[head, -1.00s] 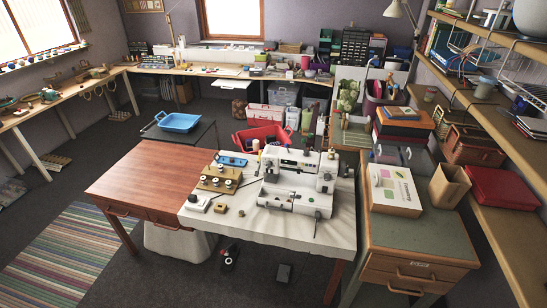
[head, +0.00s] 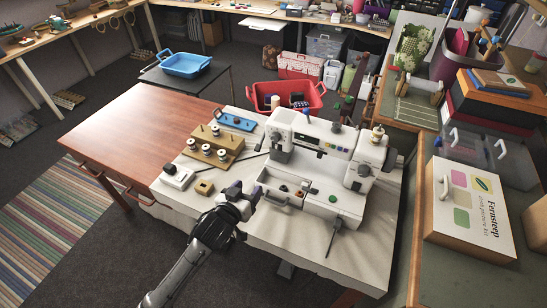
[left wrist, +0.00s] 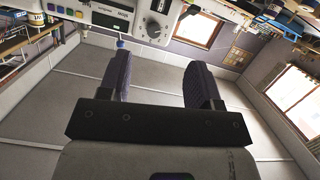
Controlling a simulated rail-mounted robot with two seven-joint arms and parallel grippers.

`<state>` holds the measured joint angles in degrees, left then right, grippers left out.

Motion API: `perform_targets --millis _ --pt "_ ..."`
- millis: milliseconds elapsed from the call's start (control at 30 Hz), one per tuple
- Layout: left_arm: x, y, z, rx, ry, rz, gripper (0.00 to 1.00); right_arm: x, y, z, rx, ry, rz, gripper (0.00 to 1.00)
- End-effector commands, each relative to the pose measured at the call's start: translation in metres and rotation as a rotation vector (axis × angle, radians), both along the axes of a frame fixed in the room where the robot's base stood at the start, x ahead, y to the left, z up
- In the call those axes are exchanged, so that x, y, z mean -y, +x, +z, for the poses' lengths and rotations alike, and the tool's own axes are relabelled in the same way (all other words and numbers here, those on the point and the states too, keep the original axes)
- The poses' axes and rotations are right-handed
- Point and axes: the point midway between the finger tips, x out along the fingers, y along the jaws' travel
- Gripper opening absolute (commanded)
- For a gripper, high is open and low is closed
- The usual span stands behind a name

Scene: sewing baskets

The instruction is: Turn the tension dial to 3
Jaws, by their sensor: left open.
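A white sewing machine (head: 325,155) stands on the cloth-covered table. My left gripper (head: 243,192) is at the table's front edge, in front and to the left of the machine, clear of it. In the left wrist view, my left gripper (left wrist: 158,75) has its two dark fingers wide apart with nothing between them. A round dark dial (left wrist: 156,26) shows on the machine (left wrist: 110,14) beyond the fingertips. Its numbers are too small to read, and I cannot tell for sure that it is the tension dial. My right gripper is in neither view.
A wooden spool stand (head: 213,146), a blue tray (head: 237,121), a white box (head: 178,176) and a small wooden block (head: 204,187) lie left of the machine. A red basket (head: 307,92) stands behind it. A labelled carton (head: 467,205) is at the right. The brown tabletop (head: 145,125) is clear.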

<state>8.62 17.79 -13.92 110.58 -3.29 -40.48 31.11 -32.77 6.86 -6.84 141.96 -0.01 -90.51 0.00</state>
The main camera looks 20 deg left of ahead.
Motion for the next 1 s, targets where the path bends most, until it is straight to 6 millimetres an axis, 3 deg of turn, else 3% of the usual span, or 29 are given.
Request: perform_targets --millis 33,233,567,1000 --pt "-0.003 0.016 -0.007 0.054 -0.011 -0.004 0.58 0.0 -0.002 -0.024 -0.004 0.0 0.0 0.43" --pt "-0.009 0.051 0.009 0.186 -0.058 -0.026 0.58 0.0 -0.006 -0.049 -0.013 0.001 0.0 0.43" --pt "-0.008 0.085 0.02 0.238 -0.077 -0.037 0.58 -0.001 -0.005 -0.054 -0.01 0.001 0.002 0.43" --pt "0.002 0.162 0.019 0.235 -0.077 -0.037 0.58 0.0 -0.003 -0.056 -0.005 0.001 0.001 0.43"
